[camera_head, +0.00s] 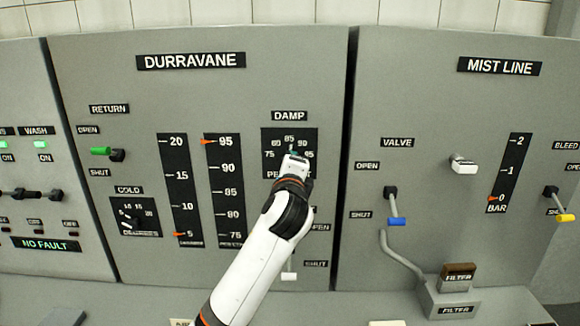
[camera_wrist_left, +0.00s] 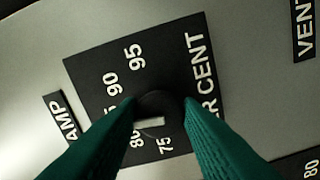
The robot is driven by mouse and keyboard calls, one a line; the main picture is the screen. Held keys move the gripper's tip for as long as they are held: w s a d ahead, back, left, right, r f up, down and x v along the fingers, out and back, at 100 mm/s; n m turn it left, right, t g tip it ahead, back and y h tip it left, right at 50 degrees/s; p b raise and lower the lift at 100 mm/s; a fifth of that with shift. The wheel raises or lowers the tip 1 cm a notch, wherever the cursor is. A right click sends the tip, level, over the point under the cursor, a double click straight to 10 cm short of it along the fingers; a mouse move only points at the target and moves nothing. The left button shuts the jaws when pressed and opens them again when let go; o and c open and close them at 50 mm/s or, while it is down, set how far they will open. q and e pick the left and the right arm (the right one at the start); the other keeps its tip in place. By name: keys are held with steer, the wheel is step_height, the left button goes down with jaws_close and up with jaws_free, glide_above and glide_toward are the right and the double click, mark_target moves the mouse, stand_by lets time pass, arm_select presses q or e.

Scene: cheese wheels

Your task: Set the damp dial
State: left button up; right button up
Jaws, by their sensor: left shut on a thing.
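The damp dial is a dark round knob (camera_wrist_left: 158,104) on a black plate (camera_head: 270,170) marked 75 to 95 per cent, under the DAMP label (camera_head: 289,116). In the left wrist view a pale mark on the knob has its left end near the 80; the 85 is hidden behind a finger. My left gripper (camera_head: 291,155) is at the dial in the head view. Its green fingers (camera_wrist_left: 165,115) are shut on the knob, one on each side. The gripper hides the plate's lower middle in the head view. My right gripper is not in view.
The DURRAVANE panel also holds a green-tipped return lever (camera_head: 101,151), a cold dial (camera_head: 129,218) and two gauges, the right one with its pointer (camera_head: 208,141) near 95. On the MIST LINE panel are a blue-tipped valve lever (camera_head: 396,221) and a filter box (camera_head: 449,298).

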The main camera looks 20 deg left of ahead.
arm_select(q)
steer(key=shift+n, duration=0.6)
steer(key=o, duration=1)
steer(key=b+v, duration=0.3)
steer(key=v, duration=0.9)
